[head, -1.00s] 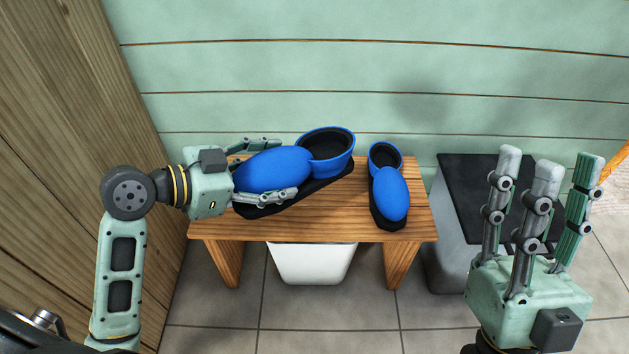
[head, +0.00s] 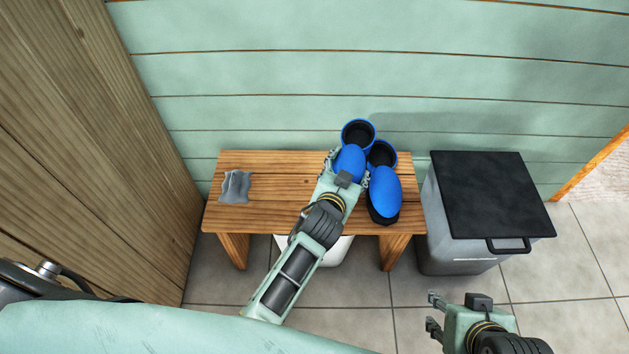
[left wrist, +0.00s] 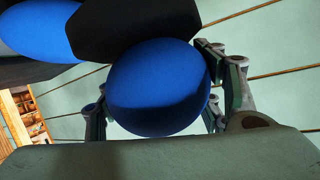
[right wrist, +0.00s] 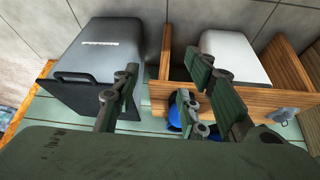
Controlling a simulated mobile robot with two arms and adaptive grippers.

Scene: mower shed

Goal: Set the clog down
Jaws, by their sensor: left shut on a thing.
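My left gripper (head: 347,175) is shut on a blue clog (head: 357,132) with a dark inside, its fingers along both sides of the toe. The held clog lies at the back right of the wooden bench (head: 275,182), heel toward the wall; I cannot tell whether its sole touches the bench. The other blue clog (head: 385,192) stands on the bench's right end, close beside it on the right. In the left wrist view the held clog (left wrist: 158,88) fills the space between the fingers. My right gripper (head: 435,314) is open and empty at the lower right, over the floor.
A grey rag (head: 235,187) lies on the bench's left end; the bench middle is clear. A grey bin with a black lid (head: 487,195) stands right of the bench. A white tub (head: 325,252) is under it. A wooden wall is at left.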

